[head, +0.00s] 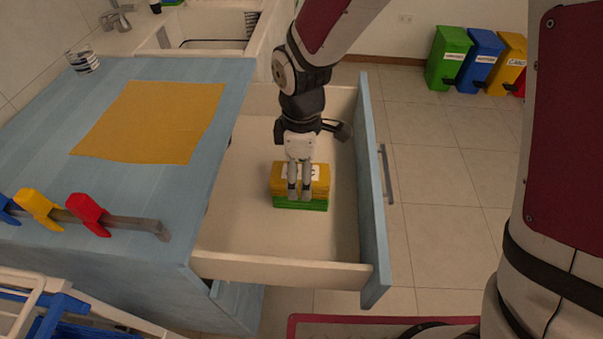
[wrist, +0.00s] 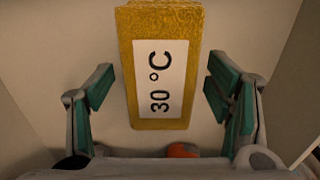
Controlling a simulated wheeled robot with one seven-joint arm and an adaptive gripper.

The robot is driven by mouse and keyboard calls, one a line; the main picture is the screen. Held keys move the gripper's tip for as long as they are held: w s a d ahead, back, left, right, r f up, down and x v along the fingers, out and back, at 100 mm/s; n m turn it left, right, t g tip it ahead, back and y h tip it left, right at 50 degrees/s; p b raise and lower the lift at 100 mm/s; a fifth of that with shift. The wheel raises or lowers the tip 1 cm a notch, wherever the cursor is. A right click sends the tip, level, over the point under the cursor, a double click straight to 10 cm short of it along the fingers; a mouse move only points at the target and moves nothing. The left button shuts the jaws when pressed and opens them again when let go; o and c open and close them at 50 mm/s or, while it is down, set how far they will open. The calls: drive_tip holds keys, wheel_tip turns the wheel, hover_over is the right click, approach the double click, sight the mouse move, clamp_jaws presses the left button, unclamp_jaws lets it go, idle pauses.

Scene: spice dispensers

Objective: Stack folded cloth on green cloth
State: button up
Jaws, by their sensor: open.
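A yellow folded cloth (head: 318,178) with a white label rests on a green folded cloth (head: 300,204) inside the open drawer, making a neat stack. The wrist view shows the yellow folded cloth (wrist: 160,22) with its label reading "30 °C"; the green cloth cannot be made out there. My gripper (head: 300,193) points down at the stack, in front of part of the label. In the wrist view my gripper (wrist: 163,100) is open, with one finger on each side of the cloth's near end and a gap to both. It holds nothing.
The drawer (head: 240,215) is otherwise empty, with its blue front (head: 372,190) at right. A flat yellow cloth (head: 150,120) lies on the blue counter (head: 215,100) at left. A rail with coloured clips (head: 88,212) stands at the counter's near edge. Coloured bins stand on the far floor.

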wheel_tip(320, 180, up, 11)
drive_tip(key=p, duration=0.1)
drive_tip(key=shift+p, duration=0.35)
drive_tip(key=s+d+r+m+t, duration=0.1)
drive_tip(key=s+d+r+m, duration=0.5)
drive_tip(key=d, duration=0.3)
drive_tip(key=s+d+r+m, duration=0.5)
drive_tip(key=s+d+m, duration=0.1)
drive_tip(key=s+d, duration=0.15)
drive_tip(key=s+d+m, duration=0.4)
drive_tip(key=s+m, duration=0.1)
drive_tip(key=s, duration=0.4)
drive_tip(key=shift+d+f+m+t, duration=0.2)
drive_tip(key=shift+f+m+t, duration=0.1)
drive_tip(key=shift+f+t, duration=0.1)
